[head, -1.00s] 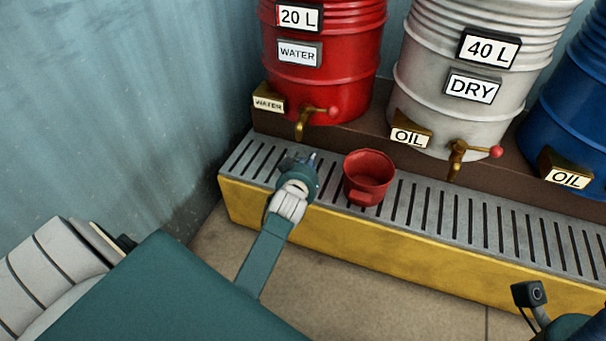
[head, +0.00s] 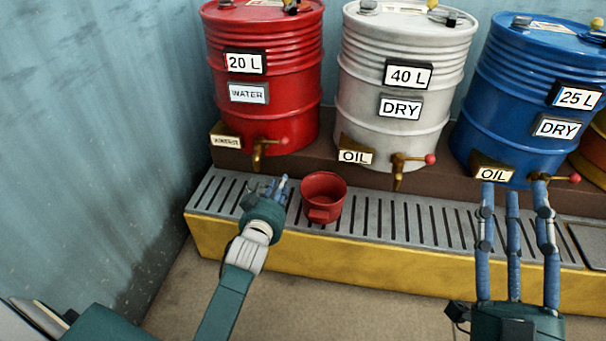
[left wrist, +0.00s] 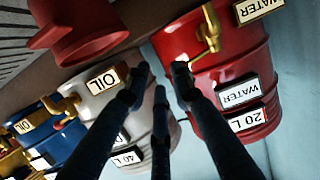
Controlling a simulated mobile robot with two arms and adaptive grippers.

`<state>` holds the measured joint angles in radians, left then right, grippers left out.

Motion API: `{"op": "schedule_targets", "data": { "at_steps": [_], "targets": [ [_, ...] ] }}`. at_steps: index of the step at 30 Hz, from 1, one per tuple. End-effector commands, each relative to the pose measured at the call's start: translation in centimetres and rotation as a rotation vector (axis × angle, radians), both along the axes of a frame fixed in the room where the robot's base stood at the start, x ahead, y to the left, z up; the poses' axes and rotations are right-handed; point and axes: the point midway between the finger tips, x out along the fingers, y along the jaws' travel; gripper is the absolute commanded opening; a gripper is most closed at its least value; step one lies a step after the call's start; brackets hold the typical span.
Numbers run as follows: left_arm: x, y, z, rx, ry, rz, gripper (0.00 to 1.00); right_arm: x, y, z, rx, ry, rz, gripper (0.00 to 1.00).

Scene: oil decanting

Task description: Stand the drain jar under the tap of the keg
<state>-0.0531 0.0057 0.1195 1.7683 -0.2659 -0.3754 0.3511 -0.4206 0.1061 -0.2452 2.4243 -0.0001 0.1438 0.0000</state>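The red jar (head: 323,200), a handled cup with an open top, stands upright on the grated ledge (head: 375,215), between the taps of the red and grey kegs and in front of them. My left gripper (head: 278,187) is just left of the jar, apart from it, its fingers spread with nothing between them. In the left wrist view the jar (left wrist: 80,25) is at upper left, outside the fingers (left wrist: 160,80). My right gripper (head: 515,188) is open and empty before the blue keg (head: 525,100). The red keg (head: 262,115) has a brass tap (head: 260,152); the grey keg's tap (head: 400,168) is right of the jar.
The grey keg (head: 400,60) stands in the middle, labelled 40 L, DRY and OIL. The red one reads 20 L and WATER, the blue one 25 L, DRY and OIL. A wall (head: 90,130) is close on the left. The grating right of the jar is bare.

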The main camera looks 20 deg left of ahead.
Motion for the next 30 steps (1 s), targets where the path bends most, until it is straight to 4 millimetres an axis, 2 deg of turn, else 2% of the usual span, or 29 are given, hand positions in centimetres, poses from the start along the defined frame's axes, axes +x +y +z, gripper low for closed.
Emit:
{"op": "schedule_targets", "data": {
  "at_steps": [1, 4, 6, 9, 13, 15, 18, 30],
  "targets": [
    [-0.9, -2.9, 3.4, 0.033, -0.085, -0.075, 0.23, 0.0, 0.0, 0.0, 0.0, 0.0, 0.0, 0.4],
    [-3.6, -9.0, 10.7, 0.08, -0.269, -0.216, 0.23, 0.0, 0.0, 0.0, 0.0, -0.001, 0.0, 0.4],
    [-6.4, -12.8, 15.5, 0.092, -0.395, -0.296, 0.23, 0.0, 0.0, 0.0, 0.0, -0.001, 0.0, 0.4],
    [-10.7, -16.7, 21.7, 0.089, -0.557, -0.377, 0.23, 0.0, 0.0, 0.0, 0.0, -0.001, 0.0, 0.4],
    [-15.4, -19.3, 27.4, 0.066, -0.707, -0.431, 0.23, 0.0, 0.0, 0.0, 0.0, -0.001, 0.0, 0.4],
    [-17.0, -19.9, 29.2, 0.055, -0.756, -0.441, 0.23, 0.0, 0.0, 0.0, 0.0, -0.001, 0.0, 0.4],
    [-18.2, -20.2, 30.4, 0.047, -0.789, -0.447, 0.23, 0.0, 0.0, 0.0, 0.0, -0.001, 0.0, 0.4],
    [-18.2, -20.2, 30.6, 0.047, -0.791, -0.447, 0.23, 0.0, 0.0, 0.2, 0.001, -0.004, 0.0, 0.4]
  ]
}}
